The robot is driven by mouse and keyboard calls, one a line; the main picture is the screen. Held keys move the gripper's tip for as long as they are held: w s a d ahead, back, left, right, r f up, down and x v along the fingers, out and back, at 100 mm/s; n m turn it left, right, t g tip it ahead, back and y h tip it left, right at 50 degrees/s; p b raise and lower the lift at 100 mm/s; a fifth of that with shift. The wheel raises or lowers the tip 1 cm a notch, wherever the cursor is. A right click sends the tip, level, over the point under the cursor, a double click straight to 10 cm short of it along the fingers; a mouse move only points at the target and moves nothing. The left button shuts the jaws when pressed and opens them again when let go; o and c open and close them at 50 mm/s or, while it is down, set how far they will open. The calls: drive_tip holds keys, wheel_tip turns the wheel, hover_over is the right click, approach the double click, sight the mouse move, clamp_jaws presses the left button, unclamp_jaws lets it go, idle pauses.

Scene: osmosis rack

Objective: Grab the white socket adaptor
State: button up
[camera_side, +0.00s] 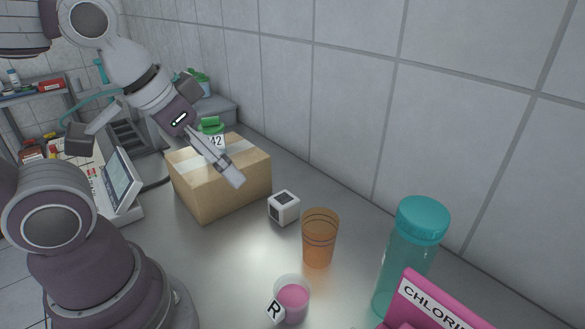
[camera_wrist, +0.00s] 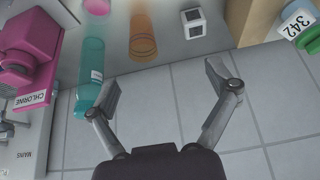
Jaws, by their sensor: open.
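The white socket adaptor (camera_side: 284,207) is a small white cube with dark square faces. It stands on the grey bench between the cardboard box and the orange cup in the side view. It also shows near the top of the wrist view (camera_wrist: 193,22), beyond the fingertips. My gripper (camera_side: 156,158) is wide open and empty, up and left of the adaptor in the side view, with one finger in front of the box. In the wrist view my gripper (camera_wrist: 162,84) has its fingers spread against the tiled wall; neither touches the adaptor.
A cardboard box (camera_side: 221,184) with a green-lidded container (camera_side: 211,130) on it stands left of the adaptor. An orange cup (camera_side: 319,238), a cup of pink liquid (camera_side: 293,298), a teal bottle (camera_side: 407,258) and a pink chlorine container (camera_side: 425,307) stand to the right. A tiled wall runs behind.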

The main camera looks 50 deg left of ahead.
drive_tip(key=n+g, duration=0.6)
drive_tip(key=n, duration=1.2)
hover_over(284, 198)
drive_tip(key=f, duration=1)
drive_tip(key=shift+w+d+f, duration=0.1)
drive_tip(key=shift+d+f, duration=0.05)
drive_tip(key=shift+d, duration=0.05)
drive_tip(key=f, duration=1)
drive_tip(key=shift+a+f, duration=0.2)
drive_tip(key=shift+f, duration=0.1)
drive_tip(key=c, duration=1.3)
drive_tip(key=shift+o, duration=0.2)
drive_tip(key=shift+r, duration=0.15)
